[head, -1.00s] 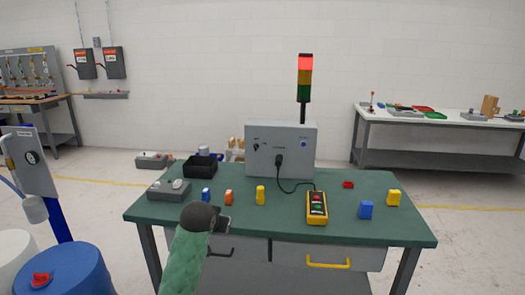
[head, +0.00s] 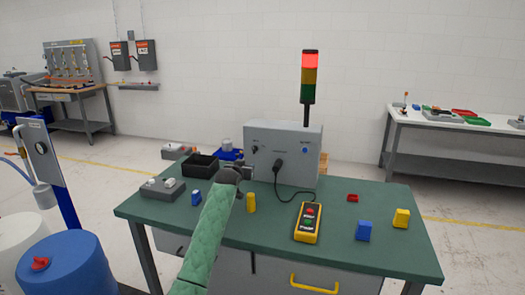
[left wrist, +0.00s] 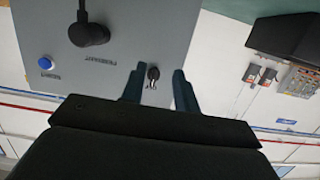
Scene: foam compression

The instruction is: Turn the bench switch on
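The bench switch (head: 254,150) is a small toggle on the left of the grey control box (head: 297,164), at the back of the green bench. In the left wrist view, the metal toggle (left wrist: 153,76) shows between my fingertips. My left gripper (head: 246,172) is close to the front of the box, by the switch. Its two dark fingers (left wrist: 158,80) are apart, one on each side of the toggle. I cannot tell whether they touch it. My right gripper is not in view.
A stack light (head: 310,75) with its red top lit rises behind the box. A black plug (head: 278,164) and cable run from the box to a yellow button pendant (head: 307,223). Small blocks, a black bin (head: 201,166) and a grey switch unit (head: 162,188) lie on the bench.

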